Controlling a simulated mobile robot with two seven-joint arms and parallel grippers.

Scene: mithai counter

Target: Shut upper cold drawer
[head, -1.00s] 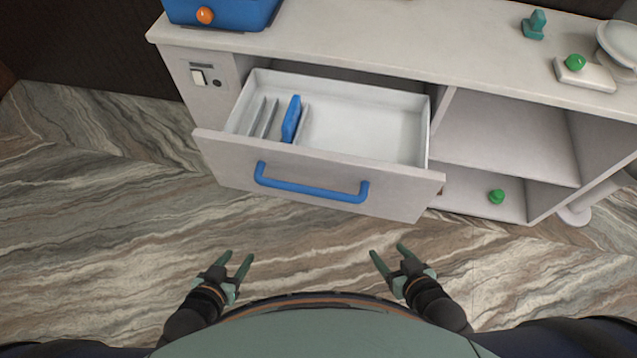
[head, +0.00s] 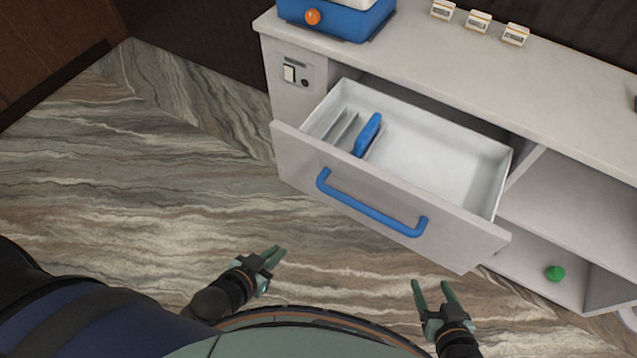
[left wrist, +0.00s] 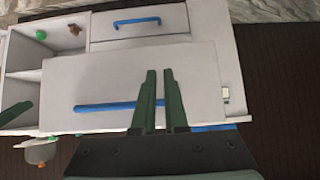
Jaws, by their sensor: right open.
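The upper cold drawer (head: 400,200) is pulled out of the counter, showing its white inside. A blue bar handle (head: 370,205) runs across its front. In the left wrist view the drawer front (left wrist: 205,80) and its blue handle (left wrist: 105,106) lie beyond my left fingers.
A blue object (head: 368,135) stands among thin dividers inside the drawer. A blue appliance with an orange knob (head: 313,17) and small label cards (head: 478,21) stand on the countertop. A green item (head: 555,273) sits on the lower shelf. The left wrist view shows another blue-handled drawer (left wrist: 175,32).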

